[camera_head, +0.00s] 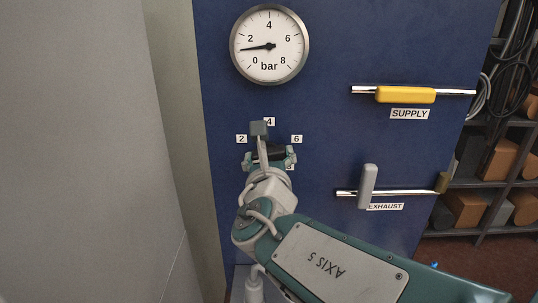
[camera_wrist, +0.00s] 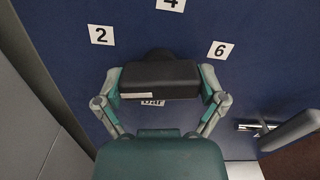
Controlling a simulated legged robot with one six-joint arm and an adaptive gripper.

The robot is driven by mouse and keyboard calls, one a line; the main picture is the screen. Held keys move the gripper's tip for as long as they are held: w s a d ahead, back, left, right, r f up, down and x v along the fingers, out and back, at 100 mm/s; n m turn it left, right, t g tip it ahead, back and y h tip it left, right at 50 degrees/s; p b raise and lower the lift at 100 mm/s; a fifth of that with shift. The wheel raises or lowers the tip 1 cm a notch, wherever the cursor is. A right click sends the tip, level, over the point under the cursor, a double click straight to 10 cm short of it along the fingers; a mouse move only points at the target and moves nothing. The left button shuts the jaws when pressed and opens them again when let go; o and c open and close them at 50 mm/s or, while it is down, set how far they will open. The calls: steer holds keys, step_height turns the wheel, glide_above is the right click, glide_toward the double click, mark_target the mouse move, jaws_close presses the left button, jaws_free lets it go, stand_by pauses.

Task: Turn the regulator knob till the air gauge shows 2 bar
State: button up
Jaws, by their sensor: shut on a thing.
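The round air gauge (camera_head: 270,45) is at the top of the blue panel, with a white face marked 0 to 8 bar. Its black needle points left and slightly down, between 0 and 2, at roughly 1 bar. The black regulator knob (camera_wrist: 160,78) is a wide block with a pale strip on its lower left edge. In the head view the knob (camera_head: 275,153) is partly hidden by my wrist. My gripper (camera_wrist: 162,85) is shut on the knob, one finger at each end. It also shows in the head view (camera_head: 270,158).
Labels 2 (camera_wrist: 101,35) and 6 (camera_wrist: 221,50) flank the knob. The yellow SUPPLY handle (camera_head: 405,95) lies along its pipe. The grey EXHAUST handle (camera_head: 368,186) stands across its pipe, right of my arm. A grey wall (camera_head: 165,150) is at left; shelves (camera_head: 495,180) stand at right.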

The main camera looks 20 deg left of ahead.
steer(key=m, duration=0.4)
steer(key=shift+m, duration=0.4)
steer(key=m, duration=0.4)
steer(key=shift+f+m, duration=0.1)
steer(key=shift+m, duration=0.3)
steer(key=o, duration=0.8)
steer(key=v, duration=1.2)
